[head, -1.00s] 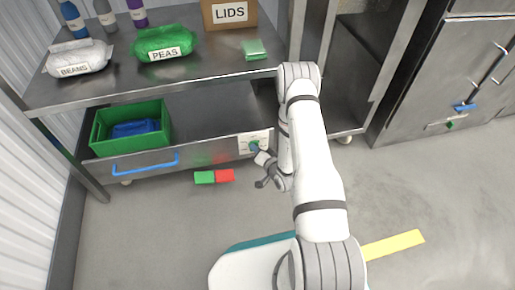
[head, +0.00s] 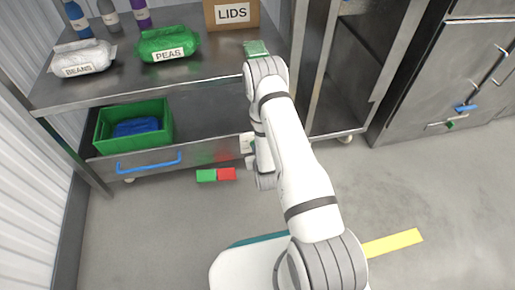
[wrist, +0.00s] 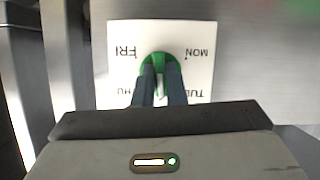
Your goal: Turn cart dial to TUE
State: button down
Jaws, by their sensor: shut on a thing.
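In the wrist view, a green round dial (wrist: 158,57) sits on a white label plate (wrist: 120,75) on the cart's metal front. My gripper (wrist: 161,78) is shut on the dial, with its dark fingers on either side of it. The lettering appears upside down: FRI upper left, MON upper right, THU lower left and TUE lower right, the lower two partly hidden. A pale strip shows between the fingers, but which day the dial points to is unclear. In the head view, my arm hides the gripper and most of the plate (head: 244,144).
The steel cart (head: 200,80) holds a beans bag (head: 82,58), a peas bag (head: 167,44) and a lids box (head: 232,14). Below is a green bin (head: 103,130). Floor at right is clear.

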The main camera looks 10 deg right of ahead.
jog(key=n+h, duration=0.1)
jog(key=n, duration=0.1)
jog(key=n+h+b, duration=0.1)
jog(key=n+h, duration=0.1)
jog(key=n, duration=0.1)
jog(key=n+t+h, duration=0.1)
jog(key=n, duration=0.1)
jog(key=shift+a+f+h+b, duration=0.2)
jog(key=shift+a+h+b, duration=0.1)
jog(key=shift+b, duration=0.05)
jog(key=shift+n, duration=0.3)
dwell(0.4)
jog(key=c, duration=1.5)
grip_release()
jog(key=p+v, duration=0.3)
jog(key=v, duration=0.4)
jog(key=shift+s+a, duration=0.2)
jog(key=shift+s, duration=0.15)
